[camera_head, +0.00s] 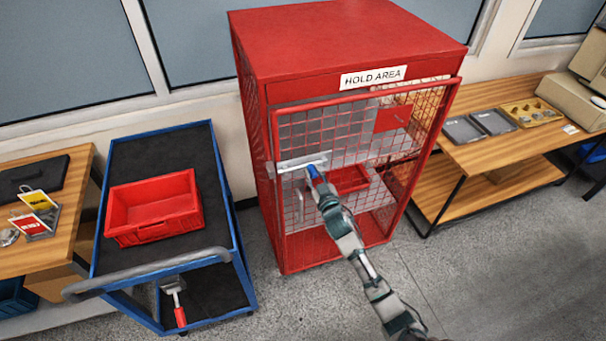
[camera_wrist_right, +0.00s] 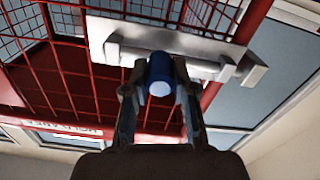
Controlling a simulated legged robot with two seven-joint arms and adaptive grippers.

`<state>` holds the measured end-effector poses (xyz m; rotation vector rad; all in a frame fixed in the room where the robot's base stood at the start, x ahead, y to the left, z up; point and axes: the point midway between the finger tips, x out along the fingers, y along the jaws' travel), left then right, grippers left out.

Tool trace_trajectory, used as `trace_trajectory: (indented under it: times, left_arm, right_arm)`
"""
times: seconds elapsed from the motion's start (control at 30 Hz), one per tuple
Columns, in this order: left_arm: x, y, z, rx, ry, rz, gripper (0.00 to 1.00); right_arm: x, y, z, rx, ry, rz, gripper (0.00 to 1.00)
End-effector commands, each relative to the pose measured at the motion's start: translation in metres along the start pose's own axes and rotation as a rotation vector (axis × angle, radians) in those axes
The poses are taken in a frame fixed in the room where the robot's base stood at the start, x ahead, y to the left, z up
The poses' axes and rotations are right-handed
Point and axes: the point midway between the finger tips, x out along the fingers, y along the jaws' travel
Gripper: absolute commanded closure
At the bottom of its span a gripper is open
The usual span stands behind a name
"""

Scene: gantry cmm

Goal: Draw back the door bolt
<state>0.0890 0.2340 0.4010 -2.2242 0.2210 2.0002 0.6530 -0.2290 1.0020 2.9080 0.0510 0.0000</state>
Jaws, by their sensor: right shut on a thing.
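The door bolt (camera_head: 302,162) is a silvery bar on a pale plate at the left edge of the red mesh door (camera_head: 350,107) of the cabinet marked HOLD AREA. In the right wrist view the bolt bar (camera_wrist_right: 205,66) runs across its plate (camera_wrist_right: 200,40), with a blue knob (camera_wrist_right: 160,74) sticking out toward the camera. My right gripper (camera_head: 315,174) is at the bolt in the head view. In the right wrist view its two fingers (camera_wrist_right: 160,95) are shut on the blue knob, one on each side. My left gripper is not in view.
A red cabinet (camera_head: 345,40) holds a red bin (camera_head: 349,179) behind the mesh. A blue cart (camera_head: 218,165) with a red crate (camera_head: 155,208) stands to the left. A wooden bench (camera_head: 500,150) stands at the right. The floor in front is clear.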

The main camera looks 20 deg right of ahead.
Motion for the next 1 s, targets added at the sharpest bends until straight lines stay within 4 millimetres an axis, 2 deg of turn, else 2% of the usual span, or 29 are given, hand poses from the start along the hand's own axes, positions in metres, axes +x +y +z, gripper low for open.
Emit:
trace_trajectory:
  times: [0.1,0.37,0.4,0.5,0.83,1.0]
  left_arm:
    - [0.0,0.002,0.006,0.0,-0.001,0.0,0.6]
    - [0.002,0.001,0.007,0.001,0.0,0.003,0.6]
    - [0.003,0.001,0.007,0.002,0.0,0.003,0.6]
    - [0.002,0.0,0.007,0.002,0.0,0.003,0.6]
    - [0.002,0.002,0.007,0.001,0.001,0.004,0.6]
    - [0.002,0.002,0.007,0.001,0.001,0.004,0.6]
  right_arm:
    - [0.0,0.01,0.001,0.002,0.001,0.003,1.0]
    - [0.001,0.01,0.002,-0.005,-0.002,0.009,1.0]
    - [0.001,0.01,0.002,-0.005,-0.002,0.009,0.71]
    - [0.001,0.01,0.001,-0.004,-0.001,0.009,0.49]
    - [-0.003,0.007,0.0,-0.002,0.003,0.003,0.49]
    - [-0.025,0.006,0.001,-0.002,0.002,0.003,0.49]
